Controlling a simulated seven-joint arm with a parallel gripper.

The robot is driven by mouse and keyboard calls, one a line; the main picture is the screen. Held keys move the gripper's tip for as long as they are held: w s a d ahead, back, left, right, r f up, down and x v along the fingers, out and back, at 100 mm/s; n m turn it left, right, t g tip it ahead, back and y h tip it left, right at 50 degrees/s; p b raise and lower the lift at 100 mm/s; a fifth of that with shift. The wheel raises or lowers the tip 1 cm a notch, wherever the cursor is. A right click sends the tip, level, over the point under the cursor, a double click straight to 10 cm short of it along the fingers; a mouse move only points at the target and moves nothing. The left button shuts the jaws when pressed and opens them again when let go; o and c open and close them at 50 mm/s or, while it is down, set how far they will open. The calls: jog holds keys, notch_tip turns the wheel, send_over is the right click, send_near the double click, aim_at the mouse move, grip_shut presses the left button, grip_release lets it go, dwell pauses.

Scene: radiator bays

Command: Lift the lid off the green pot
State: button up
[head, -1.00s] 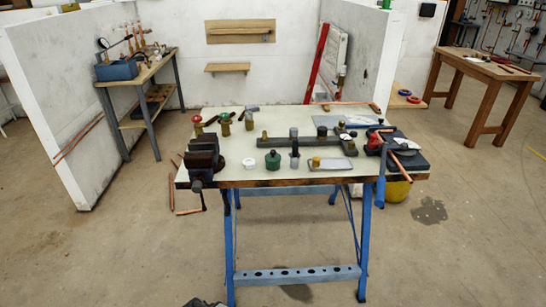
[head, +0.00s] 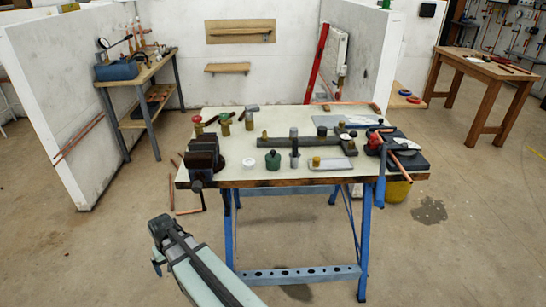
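The green pot (head: 273,163) stands upright near the front edge of the workbench, left of centre. Its lid (head: 273,153) sits on top and looks dark, with a small knob. My arm reaches in from the bottom of the head view. My gripper (head: 160,254) is at the arm's far end, in front of the bench's left front corner and apart from the pot. The fingers are too small and turned away to show whether they are open or shut.
A vise (head: 204,158) is at the bench's left front. A long dark bar (head: 305,142) lies behind. Several valves stand farther back.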

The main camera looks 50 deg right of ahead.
jog(key=w+d+r+t, duration=0.1)
jog(key=w+r, duration=0.2)
jog(key=r, duration=0.3)
jog(key=w+d+r+m+t, duration=0.1)
jog(key=w+d+r, duration=0.15)
jog(key=r, duration=0.45)
jog(key=w+r+t, duration=0.1)
jog(key=w+r, duration=0.2)
jog(key=r, duration=0.3)
notch_tip(320, 180, up, 19)
jog(key=m+g, duration=0.4)
jog(key=m, duration=1)
send_over(273, 151)
jog(key=f, duration=0.7)
jog(key=shift+w+a+f, duration=0.2)
jog(key=shift+a+f, duration=0.1)
jog(key=shift+f, duration=0.1)
jog(key=shift+s+d+f, duration=0.1)
jog(key=shift+d+f, duration=0.1)
jog(key=shift+f, duration=1.2)
jog(key=shift+s+d+f, duration=0.1)
jog(key=shift+d+f, duration=0.05)
jog(key=shift+f, duration=1.2)
